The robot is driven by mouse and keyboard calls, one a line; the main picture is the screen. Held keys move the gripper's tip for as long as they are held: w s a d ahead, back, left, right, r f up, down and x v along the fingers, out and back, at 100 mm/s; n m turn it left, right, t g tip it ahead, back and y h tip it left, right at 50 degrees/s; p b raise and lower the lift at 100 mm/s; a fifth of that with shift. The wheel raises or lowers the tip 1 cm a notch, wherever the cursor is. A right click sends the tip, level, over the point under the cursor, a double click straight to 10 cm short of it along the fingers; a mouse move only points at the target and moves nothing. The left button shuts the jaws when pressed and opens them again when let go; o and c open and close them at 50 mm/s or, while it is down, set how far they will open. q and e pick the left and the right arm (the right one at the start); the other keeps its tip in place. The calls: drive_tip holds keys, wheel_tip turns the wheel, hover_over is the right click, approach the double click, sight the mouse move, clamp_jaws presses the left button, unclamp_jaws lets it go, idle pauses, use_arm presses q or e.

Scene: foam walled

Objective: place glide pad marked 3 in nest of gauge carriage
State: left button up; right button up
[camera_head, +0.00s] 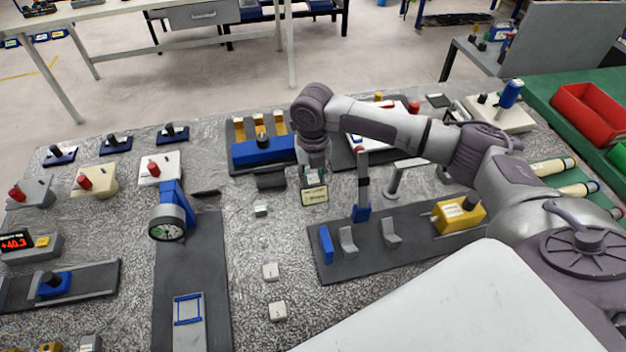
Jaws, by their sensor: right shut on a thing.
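My right gripper (314,184) points down over the middle of the table, shut on a small pale thing between its fingertips. I cannot read any mark on it, and the fingers hide part of it. A small plate with a yellowish label shows right at the fingertips. The gauge carriage (188,336) is a grey block with a blue-framed nest on a dark track at the lower left, well left of and nearer than the gripper. Pale square pads lie on the table: one (261,210) near the gripper, two (270,271) (277,311) beside the track. Their marks are too small to read. My left gripper is out of view.
A dial gauge on a blue post (171,205) stands over the track's far end. A dark board with a blue post (361,212), grey brackets and a yellow block (458,216) is at right. A blue fixture (264,151) stands behind the gripper.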

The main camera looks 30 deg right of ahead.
sight(313, 179)
wheel_tip(313, 179, up, 9)
drive_tip(key=shift+f+b, duration=0.1)
drive_tip(key=shift+b, duration=0.45)
drive_tip(key=s+a+m, duration=0.2)
drive_tip(key=s+m, duration=0.3)
drive_tip(key=m, duration=0.6)
drive_tip(key=s+a+r+m, duration=0.1)
drive_tip(key=s+m, duration=0.4)
drive_tip(key=m, duration=0.6)
drive_tip(key=s+a+m, duration=0.3)
drive_tip(key=s+m, duration=0.2)
drive_tip(key=m, duration=0.6)
drive_tip(key=shift+a+r, duration=0.15)
drive_tip(key=shift+a, duration=0.15)
